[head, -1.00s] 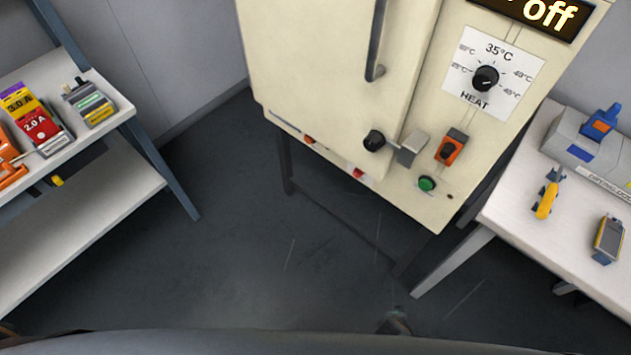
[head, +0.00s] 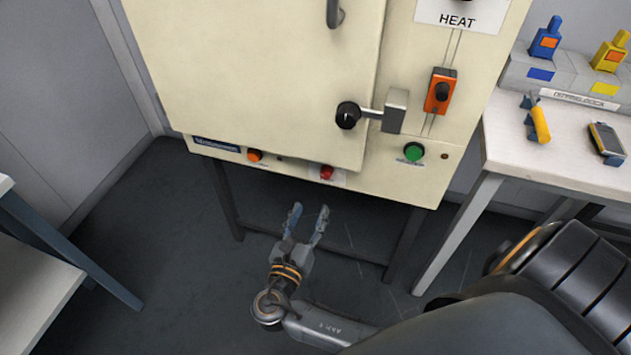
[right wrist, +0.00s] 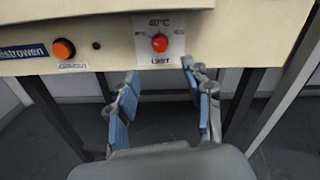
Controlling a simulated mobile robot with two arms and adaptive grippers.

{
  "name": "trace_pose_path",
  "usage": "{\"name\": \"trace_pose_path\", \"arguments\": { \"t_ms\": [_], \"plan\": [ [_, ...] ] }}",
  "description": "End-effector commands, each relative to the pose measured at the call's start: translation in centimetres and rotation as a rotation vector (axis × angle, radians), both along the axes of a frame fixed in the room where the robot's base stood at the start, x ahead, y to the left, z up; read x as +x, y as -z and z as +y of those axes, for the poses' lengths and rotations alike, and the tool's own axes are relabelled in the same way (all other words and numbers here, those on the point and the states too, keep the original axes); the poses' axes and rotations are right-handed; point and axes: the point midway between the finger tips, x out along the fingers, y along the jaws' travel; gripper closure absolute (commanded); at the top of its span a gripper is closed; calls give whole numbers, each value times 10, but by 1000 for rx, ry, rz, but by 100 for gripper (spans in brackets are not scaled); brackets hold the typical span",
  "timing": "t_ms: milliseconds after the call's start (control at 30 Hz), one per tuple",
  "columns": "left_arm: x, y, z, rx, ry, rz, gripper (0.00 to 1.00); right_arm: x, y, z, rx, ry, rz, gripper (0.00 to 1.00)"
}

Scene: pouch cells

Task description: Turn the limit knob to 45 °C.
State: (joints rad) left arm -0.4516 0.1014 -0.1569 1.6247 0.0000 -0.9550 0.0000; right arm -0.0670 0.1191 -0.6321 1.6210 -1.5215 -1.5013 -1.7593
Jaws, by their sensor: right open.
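The limit knob is a small red knob on a white plate low on the cream oven's front. It shows in the head view (head: 326,172) and in the right wrist view (right wrist: 160,42). The plate reads 40°C above the knob and LIMIT below it; the side marks are blurred. I cannot tell where the knob points. My right gripper (head: 309,210) is open and empty, below the knob and apart from it. In the right wrist view its blue-padded fingers (right wrist: 160,75) point toward the plate, with the knob beyond them and between them. My left gripper is out of view.
An orange button (head: 255,155) is left of the knob, a green button (head: 413,151) to the right. A black-knobbed door latch (head: 348,115) juts out above. A white table (head: 540,165) with tools stands right, a shelf (head: 40,285) left. The floor below the oven looks clear.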

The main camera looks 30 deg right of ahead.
Motion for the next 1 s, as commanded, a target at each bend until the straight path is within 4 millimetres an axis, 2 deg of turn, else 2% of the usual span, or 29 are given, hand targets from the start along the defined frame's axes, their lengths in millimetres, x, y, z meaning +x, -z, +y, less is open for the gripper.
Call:
{"name": "trace_pose_path", "arguments": {
  "t_ms": [300, 500, 700, 1000],
  "plan": [
    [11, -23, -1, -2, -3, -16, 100, 45, 1, -53, -2, 0, -2, 49],
    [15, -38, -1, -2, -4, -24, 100, 66, 1, -77, -1, 0, -1, 49],
    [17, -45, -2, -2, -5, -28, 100, 75, 1, -88, 2, -1, 0, 49],
    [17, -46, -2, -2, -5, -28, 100, 76, 1, -89, 2, -1, 0, 51]
  ]
}}
